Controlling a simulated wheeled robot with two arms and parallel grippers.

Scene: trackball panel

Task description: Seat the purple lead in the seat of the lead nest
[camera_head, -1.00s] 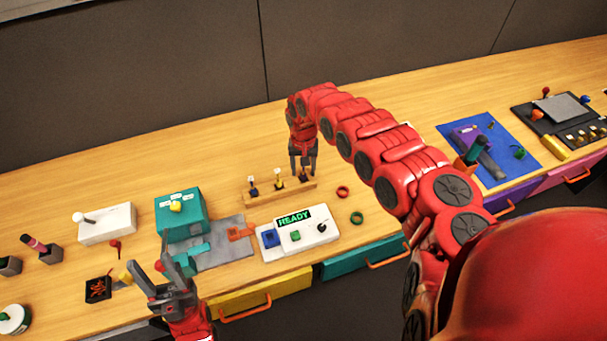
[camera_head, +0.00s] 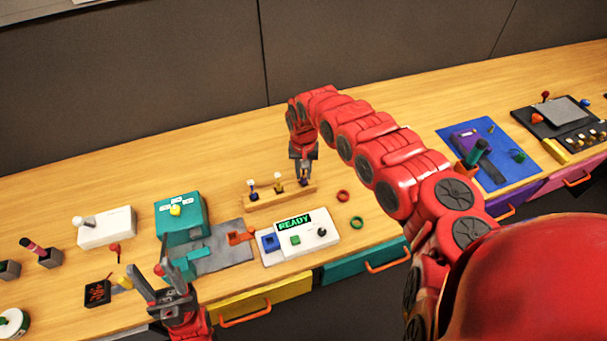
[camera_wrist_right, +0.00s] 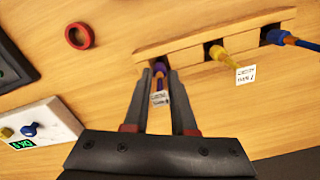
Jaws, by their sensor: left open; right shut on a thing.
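The purple lead (camera_wrist_right: 159,72) stands at the right end of a wooden rack (camera_head: 262,197). It has a white label and orange on its stem in the right wrist view. My right gripper (camera_head: 304,177) is shut on it, and the fingers (camera_wrist_right: 159,78) hide part of the lead. Its foot looks to be still at its rack hole. My left gripper (camera_head: 147,264) is open and empty at the front left.
A yellow lead (camera_wrist_right: 217,53) and a blue lead (camera_wrist_right: 280,38) stand in the rack beside the purple one. A red ring (camera_head: 343,195) and a green ring (camera_head: 357,222) lie to its right. A teal box (camera_head: 183,215) stands left. The table behind the rack is clear.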

